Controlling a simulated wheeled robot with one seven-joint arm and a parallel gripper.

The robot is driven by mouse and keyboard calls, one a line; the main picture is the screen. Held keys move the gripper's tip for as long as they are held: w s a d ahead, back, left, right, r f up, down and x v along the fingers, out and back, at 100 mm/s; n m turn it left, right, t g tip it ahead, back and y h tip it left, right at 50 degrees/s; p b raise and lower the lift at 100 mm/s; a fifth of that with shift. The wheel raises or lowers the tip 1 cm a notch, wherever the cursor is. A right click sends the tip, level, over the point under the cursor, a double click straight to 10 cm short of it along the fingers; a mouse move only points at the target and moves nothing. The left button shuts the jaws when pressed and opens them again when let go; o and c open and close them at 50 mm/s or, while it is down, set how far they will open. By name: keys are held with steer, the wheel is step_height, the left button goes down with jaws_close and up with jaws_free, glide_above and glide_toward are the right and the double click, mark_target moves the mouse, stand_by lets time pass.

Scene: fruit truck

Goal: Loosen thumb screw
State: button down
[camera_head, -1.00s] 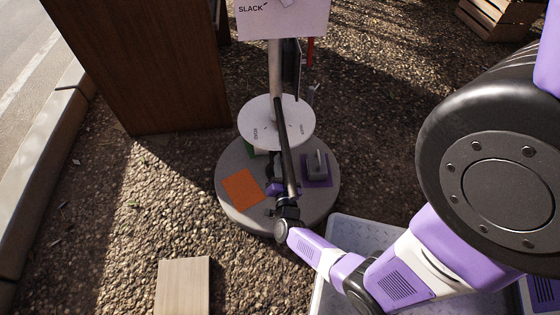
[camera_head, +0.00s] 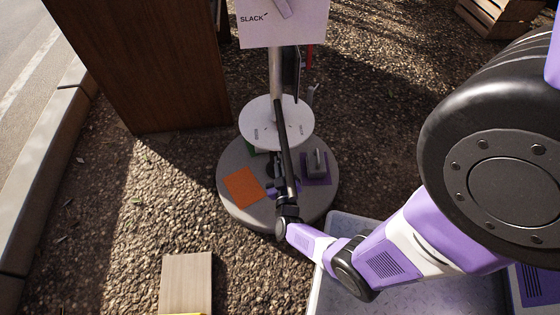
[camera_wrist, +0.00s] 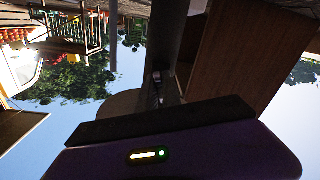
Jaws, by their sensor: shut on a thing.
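A grey post (camera_head: 275,75) rises from a round grey base (camera_head: 238,207) and carries a white disc (camera_head: 262,118) with small dark lettering. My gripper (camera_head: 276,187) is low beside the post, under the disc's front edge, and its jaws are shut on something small. I take this to be the thumb screw, but my gripper and arm hide it in the head view. The wrist view shows my fingertips (camera_wrist: 157,88) small and dark near the post, and the screw cannot be made out there.
A white sign (camera_head: 283,27) reading SLACK tops the post. An orange square (camera_head: 243,186) and a grey handled block (camera_head: 317,165) on a purple square lie on the base. A brown wooden box (camera_head: 145,70) stands left. A wooden board (camera_head: 186,283) lies in front.

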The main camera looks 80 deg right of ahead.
steer(key=n+p, duration=0.1)
steer(key=n, duration=0.3)
steer(key=shift+a+n, duration=0.1)
steer(key=shift+n, duration=0.2)
steer(key=shift+f+n, duration=0.1)
steer(key=shift+n, duration=1.3)
steer(key=shift+s, duration=0.1)
steer(key=c, duration=1.6)
jaws_free()
steer(key=shift+o, duration=0.2)
steer(key=p+v, duration=0.2)
steer(key=v, duration=0.5)
steer(key=shift+a, duration=0.35)
steer(key=shift+s, duration=0.1)
